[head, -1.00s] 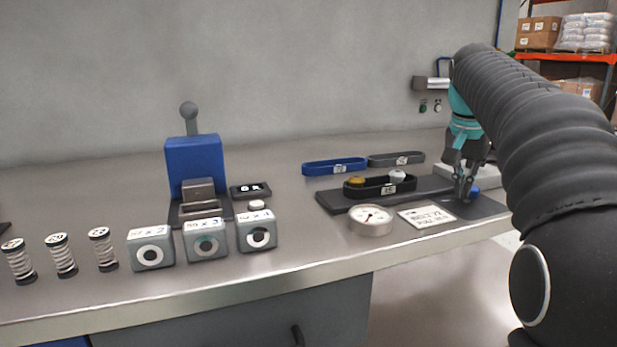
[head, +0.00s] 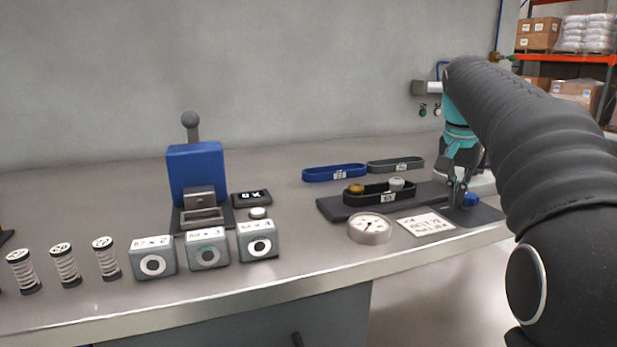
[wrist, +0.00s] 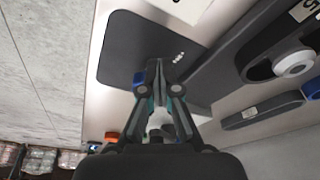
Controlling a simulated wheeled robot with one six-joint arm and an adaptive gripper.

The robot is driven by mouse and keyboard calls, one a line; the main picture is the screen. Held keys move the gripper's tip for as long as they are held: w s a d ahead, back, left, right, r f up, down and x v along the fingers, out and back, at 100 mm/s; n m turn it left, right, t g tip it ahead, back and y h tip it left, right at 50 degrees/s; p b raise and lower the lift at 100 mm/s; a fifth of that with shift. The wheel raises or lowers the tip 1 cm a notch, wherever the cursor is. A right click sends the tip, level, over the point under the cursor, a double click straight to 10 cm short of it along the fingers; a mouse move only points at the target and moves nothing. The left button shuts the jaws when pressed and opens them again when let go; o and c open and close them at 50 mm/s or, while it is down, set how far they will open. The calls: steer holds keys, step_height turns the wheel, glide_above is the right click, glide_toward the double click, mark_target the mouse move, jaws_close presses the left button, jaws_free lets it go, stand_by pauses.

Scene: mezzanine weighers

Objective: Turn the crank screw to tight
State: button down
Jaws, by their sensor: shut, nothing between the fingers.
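My gripper (head: 456,204) is shut and empty, pointing down just left of the knob. I cannot tell whether they touch. The belt rig (head: 345,204), with a black belt (head: 378,196) around a yellow and a white pulley, is left of my gripper.
A round dial gauge (head: 370,229) and a printed card (head: 425,224) lie in front of the rig. Blue (head: 334,172) and grey (head: 396,165) belts lie behind it. A blue press-like device (head: 195,170), several weight blocks and springs stand to the left. The bench's front edge is close.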

stand_by(0.3)
steer(key=shift+s+a+r, duration=0.1)
steer(key=shift+s+a, duration=0.1)
steer(key=shift+a, duration=0.1)
steer(key=shift+r, duration=2.9)
steer(key=shift+a, duration=0.1)
